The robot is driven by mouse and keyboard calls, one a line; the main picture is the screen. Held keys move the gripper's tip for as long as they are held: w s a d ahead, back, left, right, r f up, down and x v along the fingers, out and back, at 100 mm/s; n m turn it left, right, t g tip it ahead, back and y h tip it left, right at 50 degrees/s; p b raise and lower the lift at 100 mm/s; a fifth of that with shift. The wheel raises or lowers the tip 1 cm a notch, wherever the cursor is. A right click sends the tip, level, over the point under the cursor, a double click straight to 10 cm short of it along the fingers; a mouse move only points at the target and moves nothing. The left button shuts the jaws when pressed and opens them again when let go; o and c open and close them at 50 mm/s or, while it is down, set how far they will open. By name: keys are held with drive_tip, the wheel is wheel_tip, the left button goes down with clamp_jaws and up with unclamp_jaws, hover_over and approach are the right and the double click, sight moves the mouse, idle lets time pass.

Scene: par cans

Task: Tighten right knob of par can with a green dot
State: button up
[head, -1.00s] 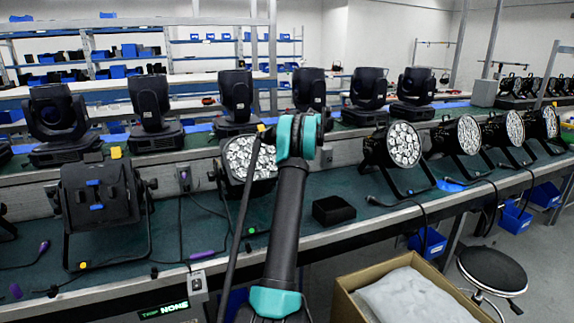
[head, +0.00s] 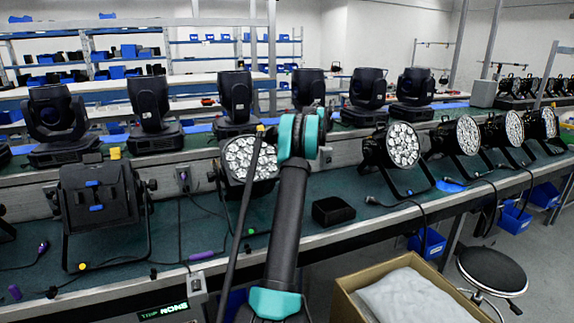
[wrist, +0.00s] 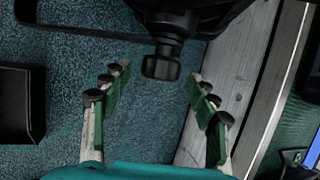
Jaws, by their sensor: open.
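The par can with the green dot (head: 238,158) stands on the bench behind my arm, its round lens face partly covered. The green dot (head: 251,231) shows low on its frame near the bench edge. Its left knob (head: 212,176) is in sight in the head view; its right side is hidden by my arm. In the wrist view a black knob (wrist: 162,66) sticks out below a dark bracket. My gripper (wrist: 158,76) is open, a finger on each side of the knob's end with gaps on both sides. The gripper is hidden in the head view.
A par can with a yellow dot (head: 100,197) stands at the left. A black box (head: 333,210) lies on the bench right of my arm, with more par cans (head: 391,146) beyond. An open carton (head: 400,290) and a stool (head: 491,271) stand in front.

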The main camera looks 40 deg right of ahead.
drive_tip(key=v, duration=0.8)
drive_tip(key=shift+s+r, duration=0.15)
drive_tip(key=shift+r, duration=0.15)
drive_tip(key=shift+d, duration=0.1)
